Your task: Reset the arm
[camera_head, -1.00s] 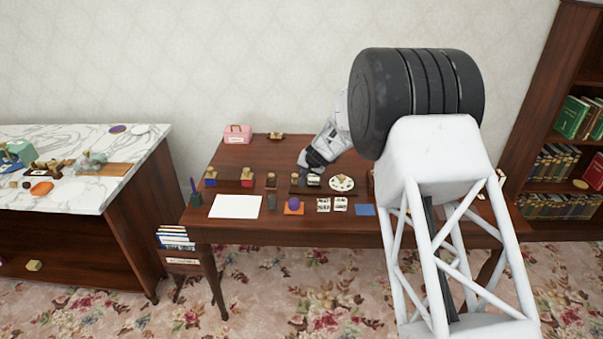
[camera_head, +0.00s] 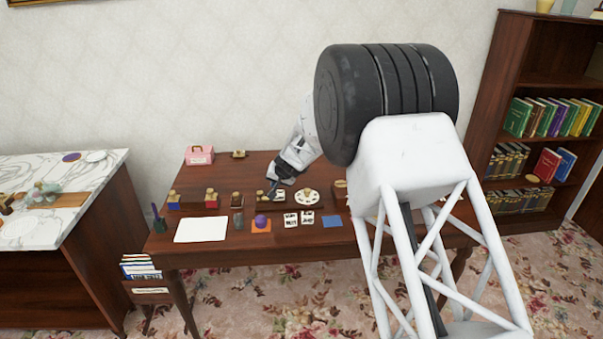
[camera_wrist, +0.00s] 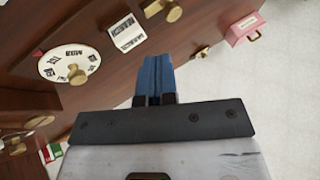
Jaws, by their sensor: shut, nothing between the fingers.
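My gripper (camera_head: 273,188) is over the back middle of the dark wooden desk (camera_head: 262,164), pointing down and to the left. In the wrist view its blue fingers (camera_wrist: 154,76) are together with nothing between them. Beside it is a white round dial plate (camera_head: 306,198) with a brass-coloured knob; the dial also shows in the wrist view (camera_wrist: 88,62). My arm hides the right part of the desk in the head view.
A pink case (camera_head: 199,155) stands at the desk's back left. A marble-topped counter (camera_head: 95,170) is left; a bookcase (camera_head: 540,85) is right.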

